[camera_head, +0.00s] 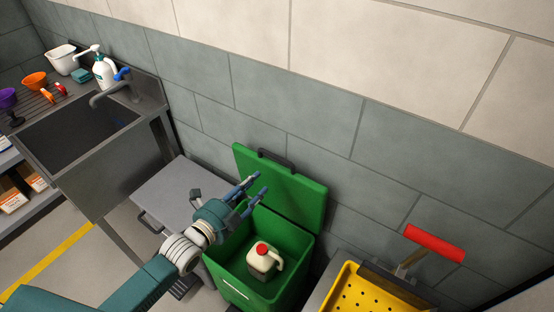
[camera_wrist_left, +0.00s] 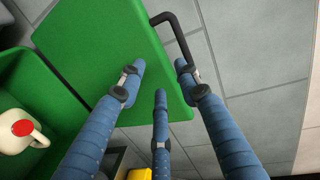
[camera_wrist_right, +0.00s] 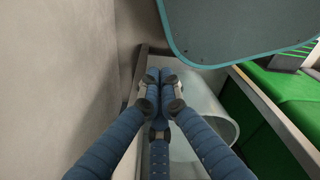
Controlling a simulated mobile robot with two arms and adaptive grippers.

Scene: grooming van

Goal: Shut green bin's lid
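The green bin (camera_head: 233,287) stands against the tiled wall with its lid (camera_head: 300,200) raised and leaning back near the wall. A dark handle (camera_head: 277,158) sits on the lid's upper edge. A cream jug with a red cap (camera_head: 262,262) is inside the bin. My left gripper (camera_head: 259,182) is in front of the lid, above the bin. In the left wrist view its fingers (camera_wrist_left: 160,72) are spread and empty, with the lid (camera_wrist_left: 95,40) and its handle (camera_wrist_left: 178,32) just beyond. My right gripper (camera_wrist_right: 159,77) shows only in its wrist view, fingertips together with nothing visible between them.
A grey cabinet (camera_head: 172,200) is left of the bin. A yellow perforated tray (camera_head: 365,295) and a red-ended tool (camera_head: 434,243) are to its right. A sink (camera_head: 95,165) with bottles and cups stands further left. A pale curved tube (camera_wrist_right: 212,115) is near my right gripper.

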